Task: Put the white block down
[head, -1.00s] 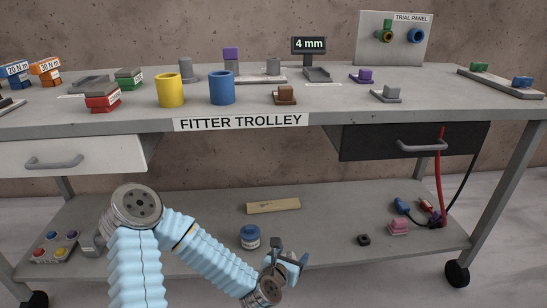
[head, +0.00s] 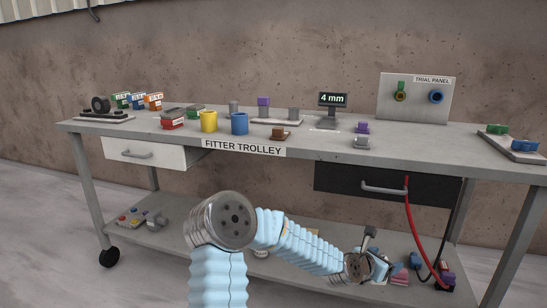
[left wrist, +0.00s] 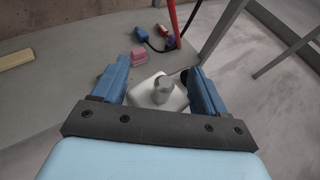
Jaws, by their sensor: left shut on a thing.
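The white block (left wrist: 176,98) shows in the left wrist view between the two blue fingers of my left gripper (left wrist: 158,70). It is pale, with rounded edges and a grey upright knob on its upper side. My left gripper is shut on it. In the head view my left gripper (head: 376,264) is low at the right, in front of the trolley's lower shelf (head: 190,236). There the block is mostly hidden by the gripper. I cannot tell whether the block touches the shelf. My right gripper is not in view.
A pink block (left wrist: 140,54) lies just beyond the fingers. A red cable (head: 411,225) hangs beside it from the black drawer (head: 340,178), near a blue connector (left wrist: 141,34). The trolley top (head: 430,152) holds several parts.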

